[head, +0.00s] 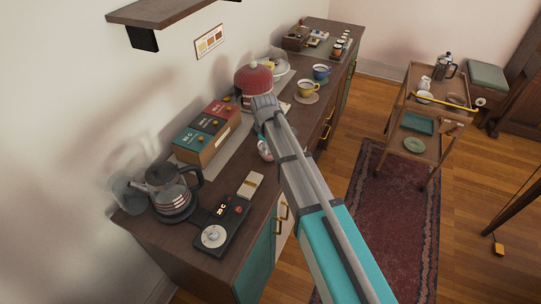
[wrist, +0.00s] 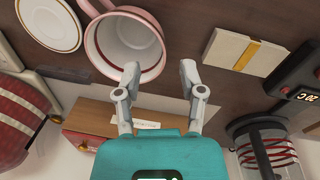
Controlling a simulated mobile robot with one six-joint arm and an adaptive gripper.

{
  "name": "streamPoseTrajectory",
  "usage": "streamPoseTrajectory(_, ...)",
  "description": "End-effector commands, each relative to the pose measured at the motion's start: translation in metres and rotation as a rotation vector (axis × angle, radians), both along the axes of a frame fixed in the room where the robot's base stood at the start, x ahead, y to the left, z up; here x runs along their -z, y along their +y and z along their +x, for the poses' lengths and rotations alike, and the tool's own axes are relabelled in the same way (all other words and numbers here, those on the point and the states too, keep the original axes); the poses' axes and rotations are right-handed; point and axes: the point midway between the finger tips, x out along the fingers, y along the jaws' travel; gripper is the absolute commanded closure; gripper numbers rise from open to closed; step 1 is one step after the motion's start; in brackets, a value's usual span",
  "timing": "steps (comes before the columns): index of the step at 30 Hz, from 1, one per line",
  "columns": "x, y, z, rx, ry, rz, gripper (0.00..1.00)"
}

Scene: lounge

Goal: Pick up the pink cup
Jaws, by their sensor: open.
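The pink cup (wrist: 98,45) is in the upper left of the wrist view, its pale open mouth facing the camera and its handle toward the top edge. In the head view the cup (head: 264,150) shows only partly beside my arm, on the dark sideboard top. My gripper (wrist: 160,70) is open and empty, its two grey fingers apart. The left fingertip overlaps the lower right rim of the cup in the wrist view; I cannot tell whether they touch. In the head view my arm hides the fingers.
A white saucer (wrist: 48,22) lies beside the cup. A yellow cup (head: 308,89) and blue cup (head: 321,72) stand farther back. A wooden cart (head: 432,107) is at right.

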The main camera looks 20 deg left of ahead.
Motion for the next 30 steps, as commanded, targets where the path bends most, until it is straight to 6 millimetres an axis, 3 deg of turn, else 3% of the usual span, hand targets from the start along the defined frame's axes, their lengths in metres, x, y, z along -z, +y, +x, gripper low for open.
streamPoseTrajectory(17,0.005,0.0,0.001,0.0,0.0,0.0,0.48)
streamPoseTrajectory(30,0.034,0.002,0.003,0.0,0.0,0.0,0.48)
